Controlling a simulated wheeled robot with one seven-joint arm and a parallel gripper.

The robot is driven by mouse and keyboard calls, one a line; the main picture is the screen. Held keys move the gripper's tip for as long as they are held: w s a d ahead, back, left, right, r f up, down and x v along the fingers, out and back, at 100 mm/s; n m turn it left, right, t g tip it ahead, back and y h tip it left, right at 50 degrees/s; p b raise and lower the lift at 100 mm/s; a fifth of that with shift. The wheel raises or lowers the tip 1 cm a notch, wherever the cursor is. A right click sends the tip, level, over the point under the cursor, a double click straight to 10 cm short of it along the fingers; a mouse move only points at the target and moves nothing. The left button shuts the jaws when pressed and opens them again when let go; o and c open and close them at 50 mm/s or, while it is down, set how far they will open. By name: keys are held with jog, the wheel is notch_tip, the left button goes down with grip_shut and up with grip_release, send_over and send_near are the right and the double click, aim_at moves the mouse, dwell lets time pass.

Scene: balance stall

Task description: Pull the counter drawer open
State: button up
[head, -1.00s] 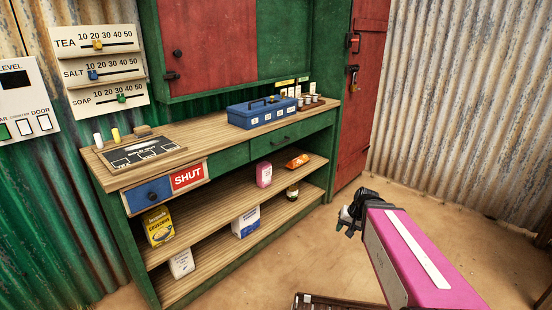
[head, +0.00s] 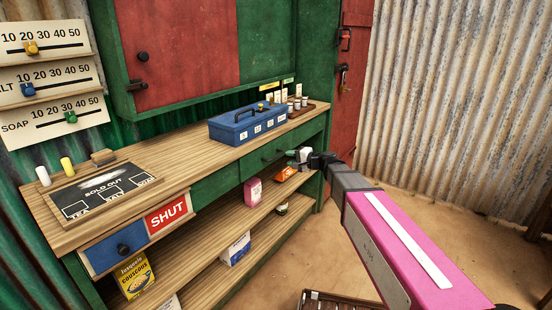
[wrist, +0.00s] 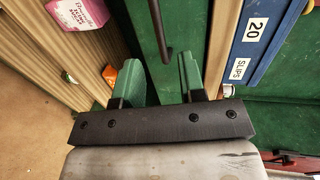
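The counter drawer (head: 251,164) is a green front under the counter top, with a dark bar handle (head: 272,156). It looks closed, flush with the counter. My gripper (head: 296,155) is near the right end of this handle in the head view. In the wrist view my gripper (wrist: 160,64) is open, with its two green-tipped fingers apart. The dark handle (wrist: 168,32) points down between the fingertips, against the green drawer front (wrist: 145,30). I cannot tell whether the fingers touch anything.
A blue box (head: 248,123) sits on the counter (head: 180,150) above the drawer. The lower shelf (head: 215,225) holds packets. Floor (head: 430,210) at the right is clear.

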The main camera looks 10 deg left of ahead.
aim_at(276, 157)
jog(key=x, duration=0.8)
jog(key=shift+a, duration=0.25)
grip_shut()
